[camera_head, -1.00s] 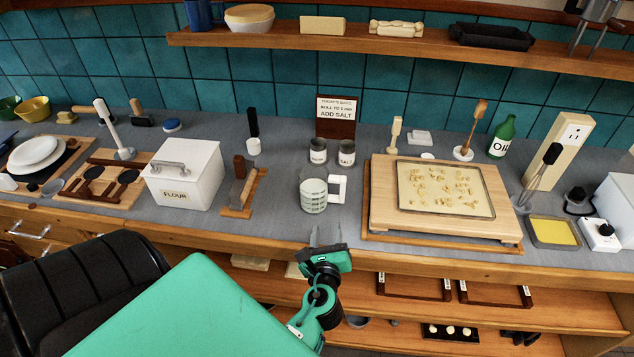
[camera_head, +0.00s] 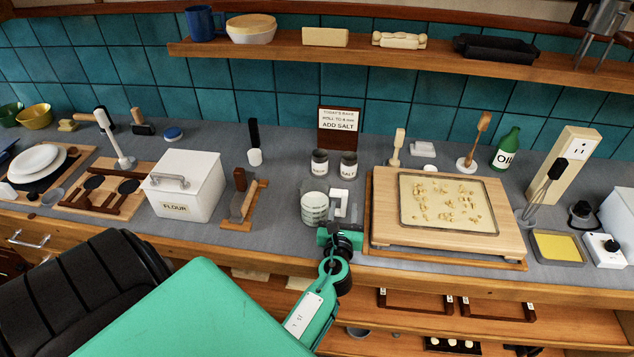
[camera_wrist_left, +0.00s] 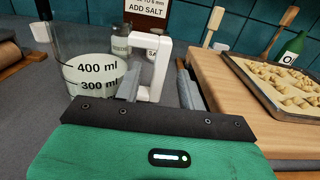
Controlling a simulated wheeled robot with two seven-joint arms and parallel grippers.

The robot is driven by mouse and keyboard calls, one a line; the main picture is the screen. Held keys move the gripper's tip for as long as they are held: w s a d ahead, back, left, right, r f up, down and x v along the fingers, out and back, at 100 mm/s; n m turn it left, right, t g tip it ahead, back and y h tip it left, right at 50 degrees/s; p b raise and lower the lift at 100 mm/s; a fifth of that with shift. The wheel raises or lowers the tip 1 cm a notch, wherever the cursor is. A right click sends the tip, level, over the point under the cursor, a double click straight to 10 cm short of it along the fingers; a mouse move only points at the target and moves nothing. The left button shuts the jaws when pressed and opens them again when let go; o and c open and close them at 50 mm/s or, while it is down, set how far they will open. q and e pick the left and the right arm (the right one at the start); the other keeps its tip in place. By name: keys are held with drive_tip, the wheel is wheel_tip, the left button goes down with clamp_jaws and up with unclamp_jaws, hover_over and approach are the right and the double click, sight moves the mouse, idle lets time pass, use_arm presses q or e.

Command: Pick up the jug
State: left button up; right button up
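The jug (camera_head: 314,208) is a clear measuring jug with dark level marks, upright on the grey counter. Its white handle (camera_head: 340,197) points right. In the left wrist view the jug (camera_wrist_left: 95,75) is at the left, with 400 ml and 300 ml marks, and its handle (camera_wrist_left: 156,92) stands upright. My left gripper (camera_head: 341,210) is open at the handle. In the left wrist view its fingers (camera_wrist_left: 160,88) lie on either side of the handle's upright bar; contact is not clear. My right gripper is not in view.
A wooden board (camera_head: 388,230) with a tray (camera_head: 405,218) of dough pieces lies close right of the gripper. Two small tins, one the salt tin (camera_head: 348,166), stand behind the jug. A wooden-handled tool on a stand (camera_head: 240,205) and the flour box (camera_head: 185,190) are to the left.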

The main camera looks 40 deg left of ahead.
use_arm(q)
drive_tip(key=x, duration=0.5)
drive_tip(key=shift+f+b, duration=0.3)
drive_tip(key=shift+r, duration=0.1)
clamp_jaws()
idle(1.0)
